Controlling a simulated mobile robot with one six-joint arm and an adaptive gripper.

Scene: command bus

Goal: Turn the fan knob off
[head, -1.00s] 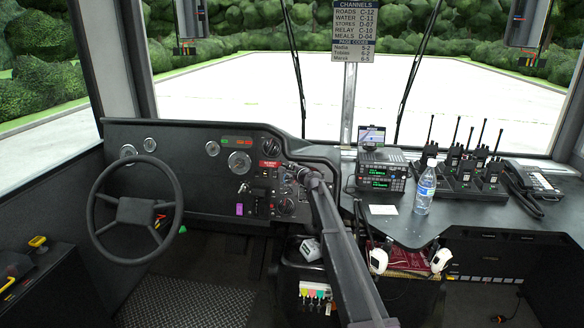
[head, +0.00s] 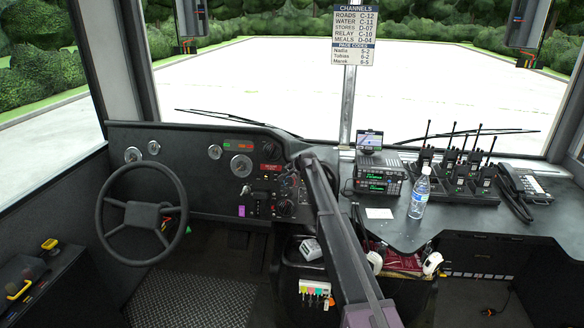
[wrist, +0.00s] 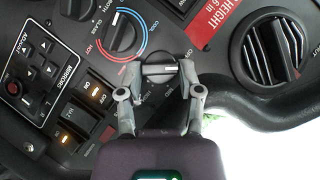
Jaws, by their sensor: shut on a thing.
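A small dark knob with a pale edge, which I take to be the fan knob (wrist: 158,70), shows in the wrist view on the black dashboard panel. My gripper (wrist: 160,78) has one fingertip on each side of it and is shut on it. The fingers and wrist hide much of the knob's markings, so I cannot read its setting. In the head view my arm reaches to the panel right of the steering wheel. It hides the gripper and the knob there.
A temperature dial (wrist: 123,37) with a red and blue ring sits close beside the gripper. Lit rocker switches (wrist: 88,98) are to the left and a round air vent (wrist: 272,50) to the right. A water bottle (head: 419,194) and several radios stand on the right counter.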

